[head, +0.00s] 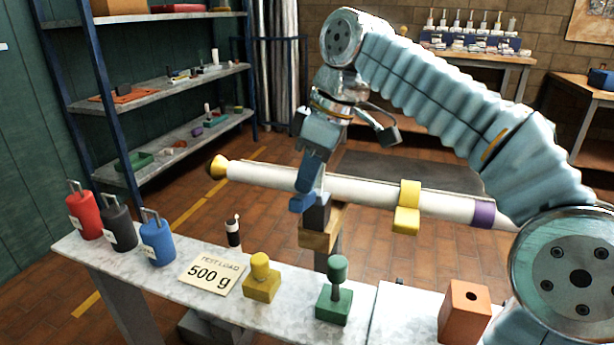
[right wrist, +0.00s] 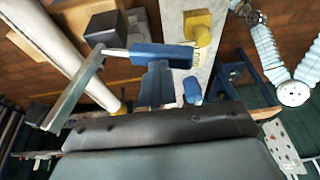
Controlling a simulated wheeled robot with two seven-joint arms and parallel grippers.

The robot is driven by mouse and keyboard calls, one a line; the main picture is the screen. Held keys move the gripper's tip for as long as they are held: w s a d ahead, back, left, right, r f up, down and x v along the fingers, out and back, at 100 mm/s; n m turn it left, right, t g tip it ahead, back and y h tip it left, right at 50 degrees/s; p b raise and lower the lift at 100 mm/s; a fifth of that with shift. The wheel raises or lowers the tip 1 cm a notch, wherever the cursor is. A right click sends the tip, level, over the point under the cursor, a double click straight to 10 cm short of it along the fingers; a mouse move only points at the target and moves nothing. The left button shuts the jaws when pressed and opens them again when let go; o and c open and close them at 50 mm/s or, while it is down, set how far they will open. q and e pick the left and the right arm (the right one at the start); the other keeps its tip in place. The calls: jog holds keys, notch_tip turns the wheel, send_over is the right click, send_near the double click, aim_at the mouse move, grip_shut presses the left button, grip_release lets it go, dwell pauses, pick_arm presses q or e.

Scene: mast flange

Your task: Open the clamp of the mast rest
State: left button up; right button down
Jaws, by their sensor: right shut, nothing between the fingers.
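The white mast (head: 365,190) lies level across the head view, with a yellow tip, a yellow block and a purple band. The mast rest (head: 318,238) is under it, a wooden piece with a dark block on top. In the right wrist view a flat metal bar (right wrist: 75,90) crosses in front of the mast (right wrist: 55,45), and a blue handle (right wrist: 165,54) with a thin metal pin is beside a dark block (right wrist: 105,27). My right gripper (head: 306,186), also in the wrist view (right wrist: 158,72), is shut and empty at the blue handle; contact is unclear. My left gripper is out of view.
The bench (head: 285,305) in front holds red, black and blue weights, a "500 g" card (head: 212,270), and yellow, green and orange blocks. A shelf rack (head: 150,110) stands at the left. Open brick floor lies behind the mast.

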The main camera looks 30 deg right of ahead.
jog(key=shift+s+a+f, duration=0.2)
jog(key=shift+a+f, duration=0.05)
jog(key=shift+f, duration=0.35)
jog(key=p+v, duration=0.5)
jog(key=v, duration=0.9)
jog(key=shift+r+p, duration=0.4)
jog(key=shift+r, duration=0.05)
